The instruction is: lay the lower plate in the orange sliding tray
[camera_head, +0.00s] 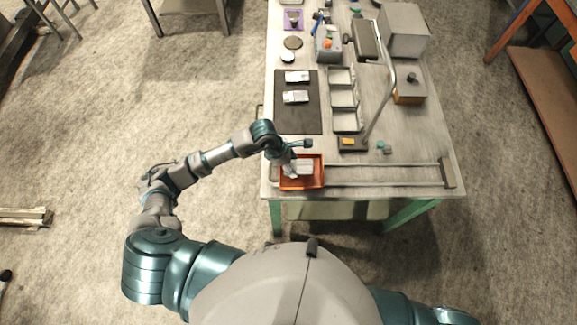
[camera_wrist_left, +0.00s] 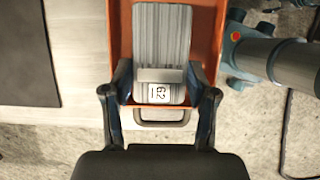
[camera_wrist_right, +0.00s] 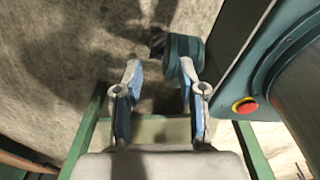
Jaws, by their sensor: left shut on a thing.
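The orange sliding tray (camera_head: 319,180) sits at the near left corner of the table. A grey plate (camera_head: 305,167) is inside its outline. My left gripper (camera_head: 291,170) reaches over the tray from the left. In the left wrist view it is shut on the raised, labelled block of the striped grey plate (camera_wrist_left: 160,35), between the orange walls (camera_wrist_left: 121,35). I cannot tell whether the plate touches the tray floor. My right gripper (camera_wrist_right: 158,75) is open and empty in the right wrist view, away from the tray.
Two light plates (camera_head: 297,77) (camera_head: 295,97) lie on a dark mat (camera_head: 298,120). Rails (camera_head: 390,184) run right from the tray. A grey compartment rack (camera_head: 344,98) and a bent metal arm (camera_head: 378,108) stand right of the mat. My right gripper is near a green frame (camera_wrist_right: 248,150).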

